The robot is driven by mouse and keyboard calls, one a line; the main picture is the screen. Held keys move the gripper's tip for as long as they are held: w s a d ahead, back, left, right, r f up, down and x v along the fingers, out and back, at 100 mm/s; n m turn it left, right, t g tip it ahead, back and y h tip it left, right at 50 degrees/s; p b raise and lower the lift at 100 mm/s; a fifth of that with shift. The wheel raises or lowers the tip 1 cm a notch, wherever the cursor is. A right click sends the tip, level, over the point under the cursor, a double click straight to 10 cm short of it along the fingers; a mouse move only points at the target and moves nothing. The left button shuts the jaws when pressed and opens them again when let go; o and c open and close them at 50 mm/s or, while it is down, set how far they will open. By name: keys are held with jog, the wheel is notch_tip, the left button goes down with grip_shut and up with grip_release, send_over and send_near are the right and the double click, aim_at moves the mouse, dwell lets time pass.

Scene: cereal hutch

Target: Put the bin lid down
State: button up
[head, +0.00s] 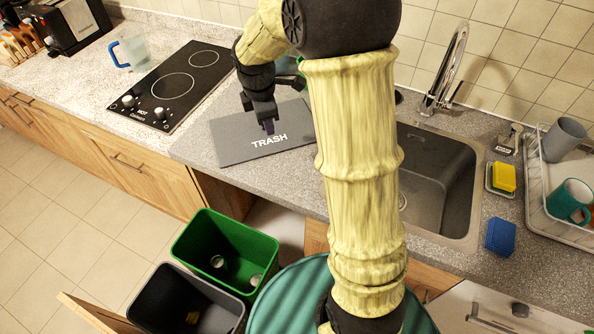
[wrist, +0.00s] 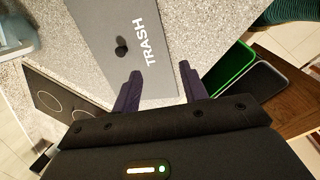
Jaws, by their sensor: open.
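The bin lid (head: 236,142) is a flat grey panel marked "TRASH". It lies on the speckled counter between the hob and the sink, partly hidden by my arm. It also shows in the wrist view (wrist: 105,25), with a small dark knob (wrist: 121,46) on it. My gripper (head: 268,128) is over the lid in the head view. In the wrist view the two dark fingers (wrist: 159,80) are spread apart with nothing between them, near the lid's lettered edge. The knob is outside the fingers.
The hob (head: 205,80) is left of the lid; the sink (head: 430,180) and tap (head: 447,70) are to the right. Bare counter (head: 190,150) borders the lid.

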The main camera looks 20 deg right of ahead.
jog(key=s+d+f+m+y, duration=0.1)
jog(key=s+f+m, duration=0.1)
jog(key=s+m, duration=1.5)
jog(key=shift+s+d+f, duration=0.15)
jog(key=shift+s+d, duration=0.25)
jog(key=shift+s, duration=0.15)
jog(key=shift+r, duration=0.25)
